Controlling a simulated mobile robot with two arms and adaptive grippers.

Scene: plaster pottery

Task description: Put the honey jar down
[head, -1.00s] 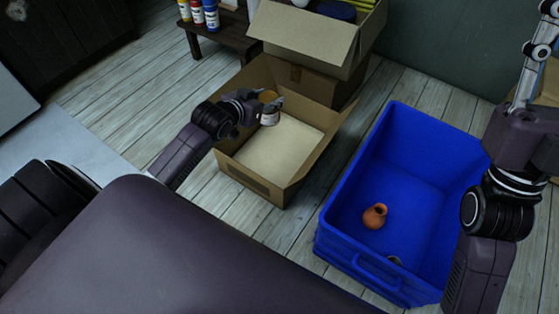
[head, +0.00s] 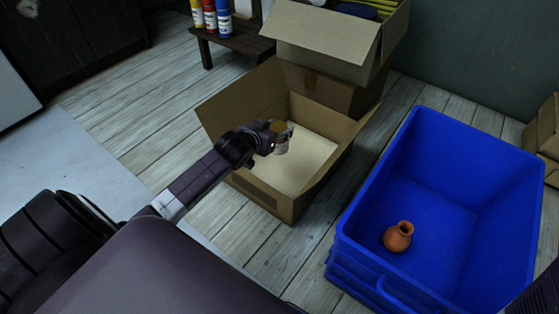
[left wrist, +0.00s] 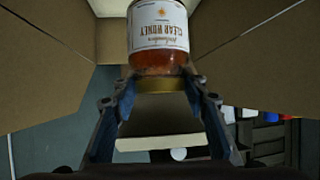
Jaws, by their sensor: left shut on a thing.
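The honey jar (head: 281,147) has a gold lid and a white label; the left wrist view shows the label reading "CLEAR HONEY" upside down on the jar (left wrist: 160,38). My left gripper (head: 272,139) is shut on it, with its fingers (left wrist: 160,86) on either side of the lid. The jar is within the outline of the open cardboard box (head: 285,205), over the left part of its pale floor. I cannot tell whether the jar touches the floor. My right gripper is not in view.
A blue crate (head: 350,225) with an orange clay vase (head: 398,236) stands right of the box. Another filled carton (head: 320,35) stands behind on a closed box (head: 330,92). Paint bottles (head: 210,15) are on a dark bench (head: 235,40). The box floor right of the jar is clear.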

